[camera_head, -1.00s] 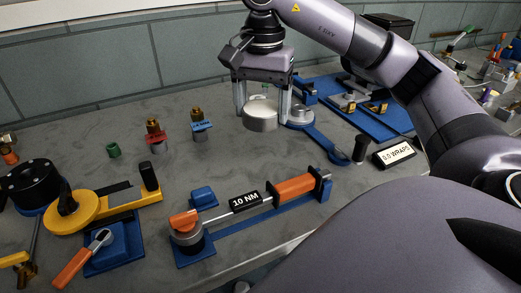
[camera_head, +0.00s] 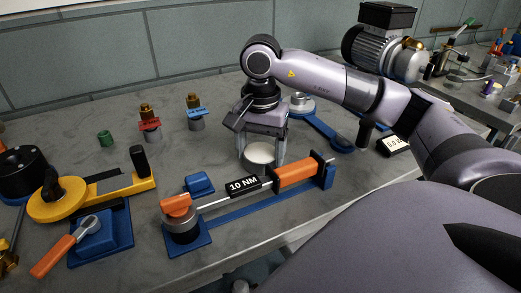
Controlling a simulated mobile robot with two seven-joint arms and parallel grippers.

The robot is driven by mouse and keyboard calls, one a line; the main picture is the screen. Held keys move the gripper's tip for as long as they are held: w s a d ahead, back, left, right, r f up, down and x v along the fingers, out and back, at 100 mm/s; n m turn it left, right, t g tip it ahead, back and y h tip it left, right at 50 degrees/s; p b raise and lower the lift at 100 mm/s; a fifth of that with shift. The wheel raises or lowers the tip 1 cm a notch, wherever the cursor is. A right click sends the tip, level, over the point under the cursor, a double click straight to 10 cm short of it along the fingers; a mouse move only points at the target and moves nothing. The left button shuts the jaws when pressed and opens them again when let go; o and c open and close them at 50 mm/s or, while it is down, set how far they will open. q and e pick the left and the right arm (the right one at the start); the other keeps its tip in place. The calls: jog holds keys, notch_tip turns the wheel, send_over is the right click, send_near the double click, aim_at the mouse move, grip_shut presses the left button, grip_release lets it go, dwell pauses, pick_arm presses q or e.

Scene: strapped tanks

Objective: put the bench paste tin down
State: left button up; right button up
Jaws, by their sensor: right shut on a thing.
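The bench paste tin (camera_head: 262,152) is a short, round, pale metal tin. My right gripper (camera_head: 261,162) is shut on it, with a finger on each side and the palm above. The tin is low over the grey bench, just behind the torque wrench labelled 10 NM (camera_head: 243,184). The wrench hides part of the tin's lower edge, so I cannot tell whether it touches the bench. My left gripper is not in view.
The wrench lies on a blue holder (camera_head: 188,244) in front of the tin. Red-tagged (camera_head: 149,126) and blue-tagged (camera_head: 194,115) brass fittings stand at the back left. A blue spanner-shaped holder (camera_head: 322,131) lies behind right. Bare bench (camera_head: 215,152) is left of the tin.

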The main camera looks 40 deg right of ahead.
aim_at(261, 152)
jog(key=shift+f, duration=0.2)
jog(key=o, duration=1.3)
jog(key=shift+r, duration=0.1)
jog(key=shift+r, duration=0.2)
notch_tip(261, 152, up, 12)
jog(key=p, duration=0.3)
jog(key=shift+p, duration=0.35)
